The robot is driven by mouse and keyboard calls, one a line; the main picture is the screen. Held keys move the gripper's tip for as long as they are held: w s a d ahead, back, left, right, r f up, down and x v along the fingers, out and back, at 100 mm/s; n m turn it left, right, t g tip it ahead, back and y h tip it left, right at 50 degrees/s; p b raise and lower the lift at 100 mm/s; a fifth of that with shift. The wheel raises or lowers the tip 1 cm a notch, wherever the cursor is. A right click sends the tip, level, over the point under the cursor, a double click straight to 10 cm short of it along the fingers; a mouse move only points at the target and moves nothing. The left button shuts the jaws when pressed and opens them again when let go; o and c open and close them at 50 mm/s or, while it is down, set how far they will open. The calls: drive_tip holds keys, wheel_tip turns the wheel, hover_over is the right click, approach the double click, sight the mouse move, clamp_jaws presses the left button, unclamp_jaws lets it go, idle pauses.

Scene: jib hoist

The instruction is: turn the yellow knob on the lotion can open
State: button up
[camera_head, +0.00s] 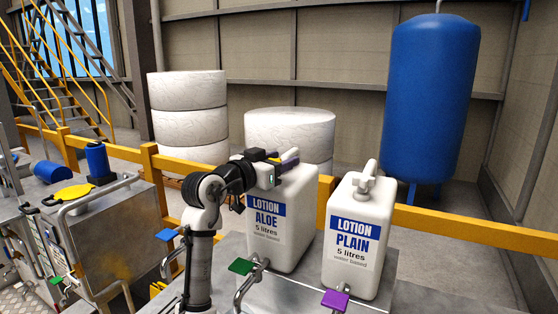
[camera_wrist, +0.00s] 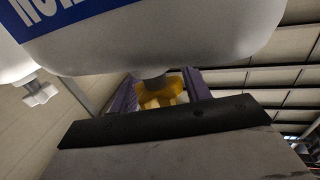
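The lotion can marked ALOE (camera_head: 283,225) is white with a blue label and stands upright on a metal surface. My gripper (camera_head: 283,158) is at its top in the head view. The yellow knob (camera_wrist: 160,94) shows in the wrist view on a grey stem at the can (camera_wrist: 190,40), which appears upside down there. My gripper's two purple fingers (camera_wrist: 160,92) stand apart on either side of the knob, with a narrow gap showing at the right. Contact at the left finger is unclear. In the head view my gripper hides most of the knob.
A second white can marked PLAIN (camera_head: 352,245) stands to the right with a white knob (camera_head: 367,179). Taps with blue (camera_head: 170,238), green (camera_head: 241,266) and purple (camera_head: 334,300) handles line the front. A yellow rail (camera_head: 470,228) runs behind. A metal box (camera_head: 120,235) stands left.

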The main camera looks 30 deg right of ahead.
drive_tip(key=c, duration=0.7)
drive_tip(key=shift+w+a+n+t+y, duration=0.1)
drive_tip(key=shift+n+t+y, duration=0.4)
drive_tip(key=shift+n+t, duration=0.4)
drive_tip(key=shift+w+n+t+y, duration=0.1)
drive_tip(key=shift+n+t+y, duration=0.45)
drive_tip(key=shift+t, duration=0.65)
drive_tip(key=o, duration=1)
drive_tip(key=b+v, duration=0.5)
drive_tip(key=v, duration=0.8)
drive_tip(key=shift+s+a, duration=0.25)
drive_tip(key=shift+a, duration=0.1)
drive_tip(key=shift+f, duration=0.1)
